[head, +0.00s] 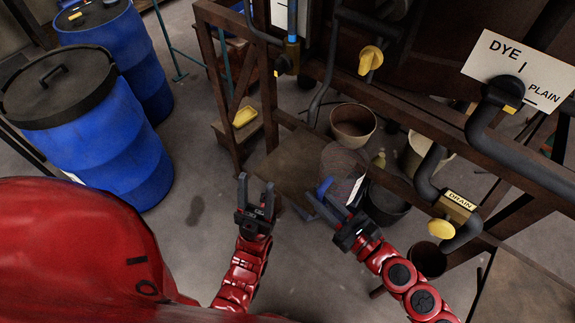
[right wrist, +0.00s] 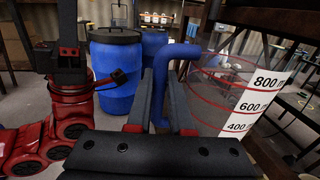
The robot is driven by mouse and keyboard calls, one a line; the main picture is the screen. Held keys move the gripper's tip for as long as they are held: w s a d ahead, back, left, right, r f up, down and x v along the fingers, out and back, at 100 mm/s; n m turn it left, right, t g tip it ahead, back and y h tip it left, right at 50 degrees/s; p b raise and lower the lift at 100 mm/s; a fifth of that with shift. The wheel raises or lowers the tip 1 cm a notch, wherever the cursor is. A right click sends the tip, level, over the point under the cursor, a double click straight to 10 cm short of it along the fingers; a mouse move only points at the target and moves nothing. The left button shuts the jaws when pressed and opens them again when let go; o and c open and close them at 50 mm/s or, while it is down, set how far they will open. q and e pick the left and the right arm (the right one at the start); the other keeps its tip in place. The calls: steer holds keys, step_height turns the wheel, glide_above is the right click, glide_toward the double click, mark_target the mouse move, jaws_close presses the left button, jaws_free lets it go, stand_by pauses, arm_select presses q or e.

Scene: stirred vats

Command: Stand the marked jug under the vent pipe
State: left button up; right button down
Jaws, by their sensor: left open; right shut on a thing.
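The marked jug (head: 342,162) is clear, with red rings, a white scale strip and a blue handle. In the right wrist view the jug (right wrist: 225,95) fills the right side, with 800, 600 and 400 readable. My right gripper (head: 326,198) is shut on the blue handle (right wrist: 163,92); the jug looks upright. Its base is hidden, so I cannot tell whether it touches anything. My left gripper (head: 256,188) is open and empty, left of the jug. A thin grey pipe (head: 319,98) comes down behind the frame; I cannot tell whether it is the vent pipe.
A brown board (head: 288,165) lies beside the jug. Rusty frame beams (head: 395,165) cross above buckets (head: 353,122). The DRAIN pipe (head: 428,180) with a yellow handle (head: 441,229) stands at right. Blue barrels (head: 110,140) stand at left.

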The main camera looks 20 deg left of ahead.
steer(key=f+p+x, duration=0.1)
steer(key=p+x, duration=0.1)
steer(key=x, duration=0.9)
steer(key=shift+w+f, duration=0.15)
steer(key=shift+w, duration=0.1)
steer(key=shift+a+f, duration=0.1)
steer(key=shift+a, duration=0.1)
steer(key=shift+f+b, duration=0.6)
steer(key=shift+b, duration=0.1)
steer(key=c, duration=0.8)
jaws_free()
steer(key=shift+r, duration=0.1)
